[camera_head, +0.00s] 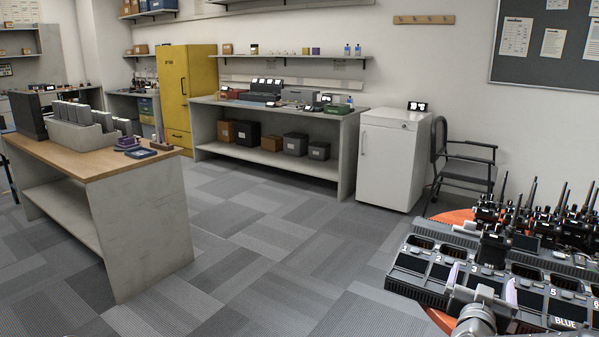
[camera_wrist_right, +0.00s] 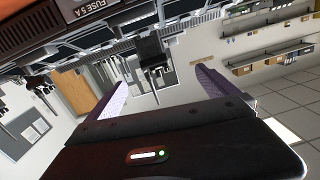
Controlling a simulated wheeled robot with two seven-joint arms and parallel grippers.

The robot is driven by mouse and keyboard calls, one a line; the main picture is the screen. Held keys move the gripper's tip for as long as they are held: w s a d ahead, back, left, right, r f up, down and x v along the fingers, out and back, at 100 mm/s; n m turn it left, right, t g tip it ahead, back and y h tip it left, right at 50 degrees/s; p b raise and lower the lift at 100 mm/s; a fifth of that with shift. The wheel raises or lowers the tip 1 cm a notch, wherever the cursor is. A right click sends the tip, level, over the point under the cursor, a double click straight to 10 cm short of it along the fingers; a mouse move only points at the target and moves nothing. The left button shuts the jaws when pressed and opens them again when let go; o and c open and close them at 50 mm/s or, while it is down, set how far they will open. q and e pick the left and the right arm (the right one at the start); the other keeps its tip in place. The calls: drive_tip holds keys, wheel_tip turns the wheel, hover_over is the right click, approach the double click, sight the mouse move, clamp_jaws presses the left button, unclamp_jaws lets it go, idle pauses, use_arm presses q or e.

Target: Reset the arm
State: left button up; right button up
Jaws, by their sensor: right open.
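My right gripper (camera_head: 483,280) is at the lower right of the head view, over the near side of a dark charging rack (camera_head: 423,288) with numbered slots. Its two pale fingers are apart, and nothing is held between them. In the right wrist view the open gripper (camera_wrist_right: 158,70) shows its fingers spread, with a black radio (camera_wrist_right: 150,45) beyond the gap, apart from them. That view is turned nearly upside down. A radio (camera_head: 493,250) also stands in the rack just behind the gripper in the head view. My left gripper is not in view.
Several radios with antennas (camera_head: 545,225) crowd the rack's far side, on an orange round surface (camera_head: 455,216). A chair (camera_head: 465,165) and white cabinet (camera_head: 390,160) stand behind. A wooden-topped table (camera_head: 95,163) is at left. The carpeted floor (camera_head: 260,250) between is clear.

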drive_tip(key=s+a+f+n+g+y+p, duration=0.25)
drive_tip(key=a+f+y, duration=0.25)
drive_tip(key=a+f, duration=0.55)
drive_tip(key=s+a+f+n+g+y+p, duration=0.1)
drive_tip(key=s+a+f+g+y+p, duration=0.3)
drive_tip(key=a+f, duration=0.65)
drive_tip(key=s+a+f+g+y+p, duration=0.1)
drive_tip(key=s+a+f, duration=0.3)
drive_tip(key=s, duration=0.4)
drive_tip(key=s+a+f+n+g+y+p, duration=0.1)
drive_tip(key=s+a+f+g+y+p, duration=0.1)
drive_tip(key=s+a+f+g, duration=0.2)
drive_tip(key=s+a+f+n+g+y+p, duration=0.1)
drive_tip(key=s+a, duration=0.5)
drive_tip(key=s, duration=0.6)
wheel_tip(320, 180, down, 3)
drive_tip(key=shift+s+a+r+g+y+p, duration=0.1)
drive_tip(key=shift+s+a+g+y+p, duration=0.1)
drive_tip(key=shift+a+g+y+p, duration=0.4)
drive_tip(key=shift+w+d+n, duration=0.1)
drive_tip(key=shift+d+n, duration=0.1)
drive_tip(key=shift+n, duration=0.05)
drive_tip(key=shift+c, duration=0.2)
